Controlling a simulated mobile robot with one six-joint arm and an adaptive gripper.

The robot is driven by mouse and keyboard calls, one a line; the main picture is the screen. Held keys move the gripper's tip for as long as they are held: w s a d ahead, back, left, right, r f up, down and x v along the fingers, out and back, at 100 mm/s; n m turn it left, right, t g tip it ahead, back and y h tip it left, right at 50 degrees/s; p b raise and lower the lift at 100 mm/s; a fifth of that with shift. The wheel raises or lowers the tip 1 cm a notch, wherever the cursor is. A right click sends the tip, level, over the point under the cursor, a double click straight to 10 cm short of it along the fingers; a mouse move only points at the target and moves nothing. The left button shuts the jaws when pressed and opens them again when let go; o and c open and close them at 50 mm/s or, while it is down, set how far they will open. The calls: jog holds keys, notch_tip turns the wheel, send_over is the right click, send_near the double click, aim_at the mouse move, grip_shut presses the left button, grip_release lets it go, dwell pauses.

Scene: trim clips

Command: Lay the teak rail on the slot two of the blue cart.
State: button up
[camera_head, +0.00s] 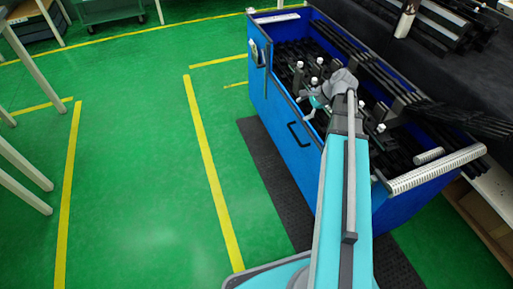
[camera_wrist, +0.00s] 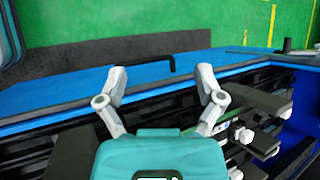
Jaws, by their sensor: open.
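The blue cart (camera_head: 278,125) stands right of centre in the head view, with many dark rails and white-tipped fittings inside. My gripper (camera_head: 314,103) is over its interior, near the handle-side wall. In the wrist view my gripper (camera_wrist: 162,80) is open, its two grey fingers spread with nothing between them. The cart's blue wall (camera_wrist: 70,92) and its black handle lie beyond the fingers. Dark bars with pale ends (camera_wrist: 262,140) show to the right of my gripper. I cannot pick out a teak-coloured rail, and I cannot tell which slot is number two.
A dark surface (camera_head: 390,45) with more black parts lies beyond the cart. A dark mat (camera_head: 262,165) lies under the cart. The green floor (camera_head: 140,180) with yellow lines is clear to the left. A green trolley (camera_head: 108,10) stands at the back left.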

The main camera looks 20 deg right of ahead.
jog(key=s+a+f+n+g+h, duration=0.2)
jog(key=s+a+n, duration=0.3)
jog(key=a+n, duration=0.3)
jog(key=s+a+f+n+g+h, duration=0.1)
jog(key=s+a+n+g+h, duration=0.1)
jog(key=s+a+n, duration=0.3)
jog(key=shift+a+f+n+g+h, duration=0.35)
jog(key=shift+a+n+h, duration=1)
jog(key=shift+a, duration=2.45)
jog(key=shift+n+y, duration=0.45)
